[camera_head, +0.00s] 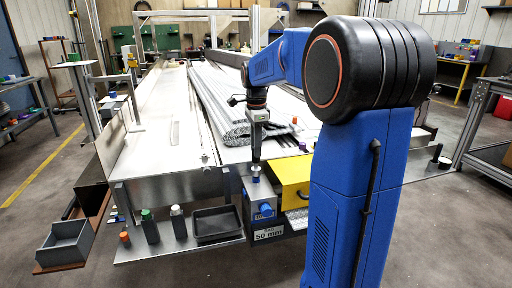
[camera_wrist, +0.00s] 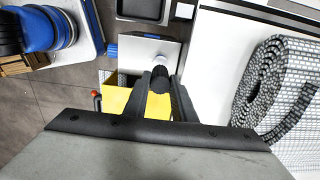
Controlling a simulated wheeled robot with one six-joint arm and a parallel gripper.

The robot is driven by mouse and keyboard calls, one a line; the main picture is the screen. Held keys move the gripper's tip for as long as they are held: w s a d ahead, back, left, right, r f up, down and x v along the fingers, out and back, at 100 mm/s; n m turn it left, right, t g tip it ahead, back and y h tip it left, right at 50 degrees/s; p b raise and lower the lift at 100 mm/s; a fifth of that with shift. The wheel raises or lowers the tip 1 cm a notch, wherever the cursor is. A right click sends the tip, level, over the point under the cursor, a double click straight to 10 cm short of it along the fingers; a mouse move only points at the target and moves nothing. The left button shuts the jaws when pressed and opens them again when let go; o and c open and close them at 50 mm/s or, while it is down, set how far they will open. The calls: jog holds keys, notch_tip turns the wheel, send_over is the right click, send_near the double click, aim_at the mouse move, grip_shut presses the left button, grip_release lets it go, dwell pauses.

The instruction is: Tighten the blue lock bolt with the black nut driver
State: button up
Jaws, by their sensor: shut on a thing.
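My gripper (camera_head: 257,132) is shut on the black nut driver (camera_wrist: 160,78), which points down over a grey metal block (camera_head: 257,191) at the conveyor's front edge. The driver's lower end (camera_head: 256,158) is just above or touching a small pale, bluish round piece (camera_head: 255,170) on the block's top. I cannot tell whether it is the lock bolt head. A white round part (camera_wrist: 157,59) shows at the driver's end in the wrist view.
A yellow box (camera_head: 290,178) stands right of the block, with a "50 mm" label (camera_head: 269,233) below. A black tray (camera_head: 217,224) and two bottles (camera_head: 150,227) are on the shelf at left. A rolled grey belt (camera_head: 240,130) lies behind. The left conveyor plate (camera_head: 160,150) is mostly clear.

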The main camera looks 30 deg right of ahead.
jog(key=shift+f, duration=1.3)
dwell(0.4)
